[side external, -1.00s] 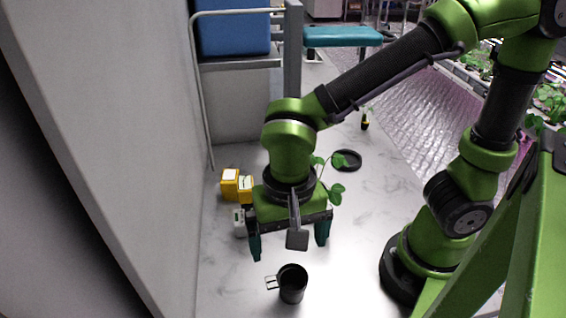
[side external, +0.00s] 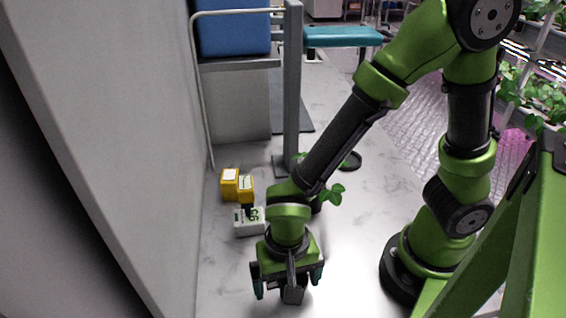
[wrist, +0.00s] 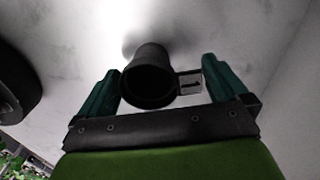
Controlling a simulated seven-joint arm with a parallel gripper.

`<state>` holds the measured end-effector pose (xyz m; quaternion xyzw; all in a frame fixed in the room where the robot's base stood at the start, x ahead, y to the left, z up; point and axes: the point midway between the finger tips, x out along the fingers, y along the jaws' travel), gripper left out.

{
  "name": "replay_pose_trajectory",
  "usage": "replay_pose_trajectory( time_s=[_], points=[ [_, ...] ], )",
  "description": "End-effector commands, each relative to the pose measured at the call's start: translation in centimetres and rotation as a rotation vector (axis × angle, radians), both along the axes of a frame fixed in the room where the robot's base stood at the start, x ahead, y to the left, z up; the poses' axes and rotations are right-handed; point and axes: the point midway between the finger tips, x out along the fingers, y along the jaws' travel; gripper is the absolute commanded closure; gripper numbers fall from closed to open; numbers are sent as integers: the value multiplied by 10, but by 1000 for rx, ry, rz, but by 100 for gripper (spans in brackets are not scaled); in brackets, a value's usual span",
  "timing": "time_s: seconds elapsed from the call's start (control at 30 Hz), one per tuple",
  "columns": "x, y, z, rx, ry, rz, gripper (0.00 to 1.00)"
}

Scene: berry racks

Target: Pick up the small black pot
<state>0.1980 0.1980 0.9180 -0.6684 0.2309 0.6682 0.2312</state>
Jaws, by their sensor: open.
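The small black pot (wrist: 150,58) is a dark, round, cup-like vessel with a thin metal handle (wrist: 189,82) on its right in the wrist view. My gripper (wrist: 161,68) is open, with one green finger on each side of the pot. The left finger is close to the pot's wall, and the right finger is just beyond the handle. I cannot tell whether either touches. In the side external view my gripper (side external: 288,280) is low over the pot's spot, and the hand and its bracket hide most of the pot.
Yellow boxes (side external: 230,184) and a white box with green marking (side external: 240,225) stand left of my arm near the wall. A leafy plant (side external: 333,193) is partly hidden behind my arm. A black dish (side external: 351,160) lies farther back. The floor right of my gripper is clear.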

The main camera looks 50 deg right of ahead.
Motion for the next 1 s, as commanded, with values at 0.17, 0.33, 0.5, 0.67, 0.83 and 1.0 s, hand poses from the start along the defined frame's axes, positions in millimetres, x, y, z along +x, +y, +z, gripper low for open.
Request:
replay_pose_trajectory(
  time_s=[0.17, 0.33, 0.5, 0.67, 0.83, 1.0],
  points=[
    [0, 0, 0, 0, 0, 0, 6],
    [0, 0, 1, 0, 0, 0, 32],
    [0, 0, 1, 0, 0, 0, 43],
    [0, 1, 4, 2, -1, 0, 43],
    [1, 1, 28, 6, -6, 1, 43],
    [1, 1, 64, 6, -6, 0, 43]
  ],
)
